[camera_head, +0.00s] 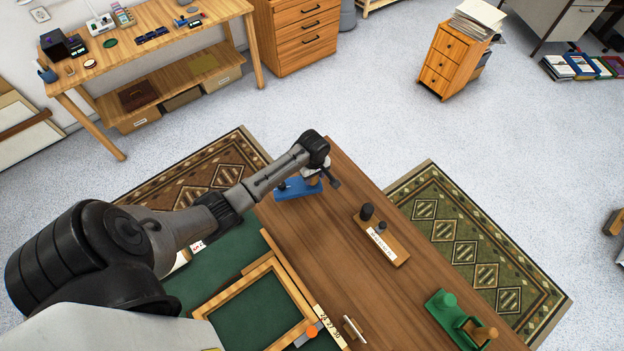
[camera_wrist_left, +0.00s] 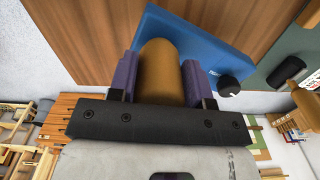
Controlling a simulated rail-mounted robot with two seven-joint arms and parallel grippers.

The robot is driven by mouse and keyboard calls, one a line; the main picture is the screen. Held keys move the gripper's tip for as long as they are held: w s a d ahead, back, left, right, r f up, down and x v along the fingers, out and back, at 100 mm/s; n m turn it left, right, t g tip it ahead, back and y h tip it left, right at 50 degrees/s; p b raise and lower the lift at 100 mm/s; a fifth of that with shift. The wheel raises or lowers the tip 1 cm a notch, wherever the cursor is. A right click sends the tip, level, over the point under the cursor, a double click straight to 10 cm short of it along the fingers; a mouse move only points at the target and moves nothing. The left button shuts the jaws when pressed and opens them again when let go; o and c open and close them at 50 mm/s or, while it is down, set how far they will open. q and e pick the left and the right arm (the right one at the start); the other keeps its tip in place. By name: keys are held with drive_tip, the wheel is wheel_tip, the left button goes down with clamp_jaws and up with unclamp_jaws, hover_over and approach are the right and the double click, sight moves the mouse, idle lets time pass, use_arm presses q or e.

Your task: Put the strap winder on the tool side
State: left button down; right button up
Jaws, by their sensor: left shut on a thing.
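A blue-based tool (camera_head: 297,190) with a brown rounded handle is at the far end of the wooden table (camera_head: 330,215). Its blue base (camera_wrist_left: 215,50), brown handle (camera_wrist_left: 161,72) and small black knob (camera_wrist_left: 228,86) show in the left wrist view. My left gripper (camera_head: 318,172) is shut on the handle, with a purple finger on each side. Whether the base touches the table I cannot tell. A wooden block tool (camera_head: 385,242) with dark knobs and a white label, and a green tool (camera_head: 445,305) with a wooden knob, stand nearer. I cannot tell which is named strap winder.
A wooden frame (camera_head: 269,262) lies on the green mat (camera_head: 225,265) at the table's left part. A ruled strip (camera_head: 328,325) and a small light-coloured bar (camera_head: 354,329) lie near the front. Bare wood lies between the tools. My left arm covers part of the mat.

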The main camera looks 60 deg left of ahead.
sight(297, 182)
use_arm(q)
drive_tip(key=shift+w+a+f, duration=0.1)
drive_tip(key=shift+a+f, duration=0.15)
drive_tip(key=shift+a, duration=0.25)
drive_tip(key=shift+f, duration=2.05)
drive_tip(key=shift+f, duration=0.2)
drive_tip(key=c, duration=0.5)
unclamp_jaws()
drive_tip(key=shift+c, duration=0.2)
